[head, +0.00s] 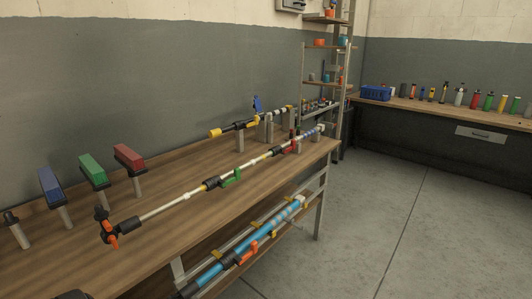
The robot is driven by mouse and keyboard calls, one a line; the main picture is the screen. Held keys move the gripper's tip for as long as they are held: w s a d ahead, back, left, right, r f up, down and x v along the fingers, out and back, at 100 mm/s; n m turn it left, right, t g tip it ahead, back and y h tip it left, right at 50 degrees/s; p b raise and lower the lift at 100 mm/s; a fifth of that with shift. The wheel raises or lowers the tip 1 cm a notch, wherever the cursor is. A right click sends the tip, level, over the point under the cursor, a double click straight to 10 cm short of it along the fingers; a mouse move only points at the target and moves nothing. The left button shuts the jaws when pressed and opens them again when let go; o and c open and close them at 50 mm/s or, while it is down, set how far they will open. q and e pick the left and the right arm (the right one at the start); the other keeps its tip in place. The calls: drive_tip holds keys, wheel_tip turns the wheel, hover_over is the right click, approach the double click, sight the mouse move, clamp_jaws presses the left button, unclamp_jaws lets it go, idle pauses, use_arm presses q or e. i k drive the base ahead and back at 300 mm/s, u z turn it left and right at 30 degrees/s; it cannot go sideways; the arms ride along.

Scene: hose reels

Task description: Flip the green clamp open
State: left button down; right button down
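A long white and yellow rod assembly (165,208) runs diagonally above the wooden bench (150,258). A green lever-like clamp (232,178) sits on it, just right of a black coupling (211,183). The picture is too small to tell whether this clamp is open or shut. A green block (92,168) also stands on a post between a blue block (51,187) and a red block (129,156). Neither of my grippers can be made out. A small dark shape at the bottom left edge is too cut off to identify.
A black and orange fitting (107,228) ends the rod at the near left. A second, shorter rod with a yellow end (215,133) is behind. Blue tubes (222,262) with an orange lever lie on the lower shelf. The floor (400,215) at right is clear.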

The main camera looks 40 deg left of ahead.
sight(237, 177)
drive_tip(key=i, duration=1.65)
drive_tip(key=u, duration=2.65)
